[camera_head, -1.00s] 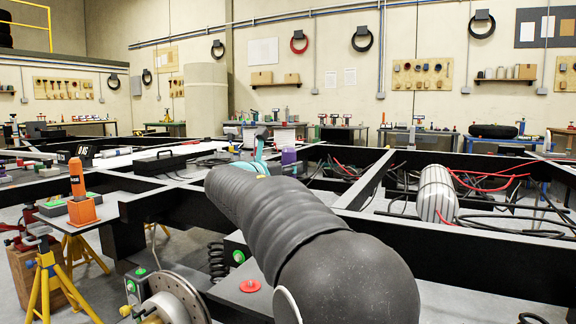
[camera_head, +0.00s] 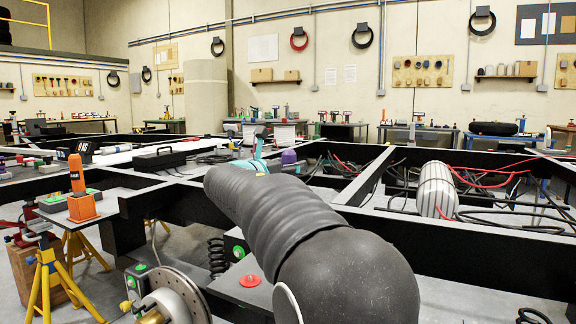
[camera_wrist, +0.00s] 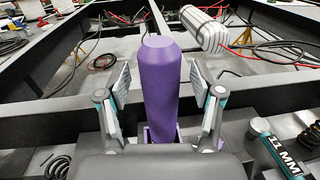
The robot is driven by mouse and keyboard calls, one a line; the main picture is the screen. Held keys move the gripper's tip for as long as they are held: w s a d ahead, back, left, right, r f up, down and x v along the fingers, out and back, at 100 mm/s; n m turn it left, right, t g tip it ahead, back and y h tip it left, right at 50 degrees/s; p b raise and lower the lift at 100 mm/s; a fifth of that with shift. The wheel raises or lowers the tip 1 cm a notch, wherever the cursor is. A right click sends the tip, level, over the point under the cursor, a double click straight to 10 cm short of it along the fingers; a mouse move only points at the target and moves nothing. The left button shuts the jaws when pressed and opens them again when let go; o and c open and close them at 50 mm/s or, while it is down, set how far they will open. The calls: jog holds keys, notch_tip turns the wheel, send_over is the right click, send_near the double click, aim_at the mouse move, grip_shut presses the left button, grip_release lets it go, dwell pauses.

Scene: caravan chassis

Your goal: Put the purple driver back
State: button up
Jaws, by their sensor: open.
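The purple driver (camera_wrist: 160,85) stands upright in the middle of the wrist view. Its lower end is in a purple holder (camera_wrist: 148,136), of which only the edges show; whether it is fully seated is hidden. My gripper (camera_wrist: 160,88) is open, with one finger on each side of the driver and a visible gap to both. In the head view a purple top (camera_head: 289,157) shows just past my arm, beside the teal parts of my gripper (camera_head: 259,158).
An orange driver (camera_head: 77,175) stands in an orange holder at left. Dark chassis beams (camera_head: 470,245) cross the view. A striped cylinder (camera_head: 436,190) and loose cables lie beyond.

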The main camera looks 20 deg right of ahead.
jog(key=v, duration=1.2)
jog(key=shift+r, duration=0.1)
